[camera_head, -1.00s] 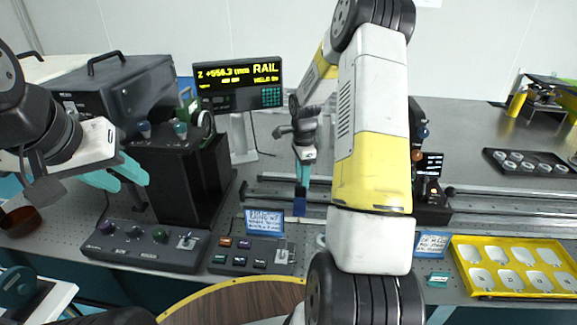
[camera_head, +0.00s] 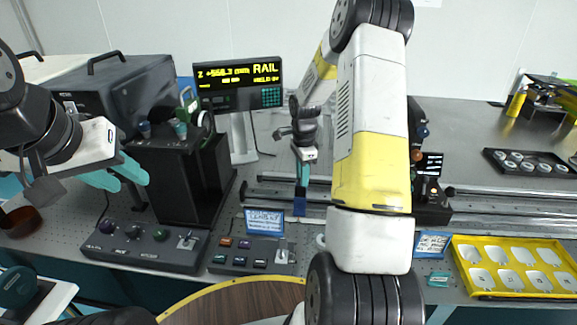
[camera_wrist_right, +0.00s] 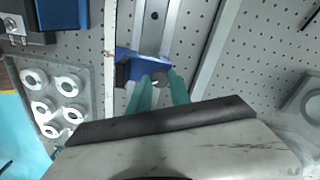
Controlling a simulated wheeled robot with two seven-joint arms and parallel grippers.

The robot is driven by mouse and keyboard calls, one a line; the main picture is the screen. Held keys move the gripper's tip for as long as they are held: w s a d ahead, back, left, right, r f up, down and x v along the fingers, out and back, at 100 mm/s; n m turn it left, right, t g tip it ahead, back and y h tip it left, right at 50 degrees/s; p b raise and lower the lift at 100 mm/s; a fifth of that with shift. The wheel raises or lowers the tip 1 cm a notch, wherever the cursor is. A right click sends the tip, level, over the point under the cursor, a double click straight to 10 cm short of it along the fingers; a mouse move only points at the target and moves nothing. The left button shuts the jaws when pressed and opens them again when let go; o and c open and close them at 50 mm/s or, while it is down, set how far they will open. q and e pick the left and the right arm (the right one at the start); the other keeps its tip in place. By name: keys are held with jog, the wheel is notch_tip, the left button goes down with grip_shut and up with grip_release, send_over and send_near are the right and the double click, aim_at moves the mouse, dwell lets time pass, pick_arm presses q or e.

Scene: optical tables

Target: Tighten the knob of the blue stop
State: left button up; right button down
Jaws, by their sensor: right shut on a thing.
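The blue stop (camera_head: 299,207) sits on the rail in the middle of the head view, and in the right wrist view the blue stop (camera_wrist_right: 128,58) lies across the rail. Its dark round knob (camera_wrist_right: 160,78) is between the teal fingers of my right gripper (camera_wrist_right: 160,88), which is shut on it. In the head view my right gripper (camera_head: 303,172) points down at the stop from above. My left gripper (camera_head: 130,175) is at the left with its teal fingers apart, holding nothing, beside the black box.
A display (camera_head: 238,85) stands behind the rail (camera_head: 500,205). Control panels (camera_head: 145,245) lie in front at the left. A yellow tray (camera_head: 515,265) and a black tray (camera_head: 530,163) are at the right. My right arm hides part of the rail.

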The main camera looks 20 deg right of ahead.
jog(key=n, duration=0.7)
jog(key=shift+w+n, duration=0.1)
jog(key=shift+n, duration=0.3)
jog(key=n, duration=1.4)
jog(key=shift+a, duration=0.1)
jog(key=n, duration=0.6)
jog(key=shift+n, duration=0.4)
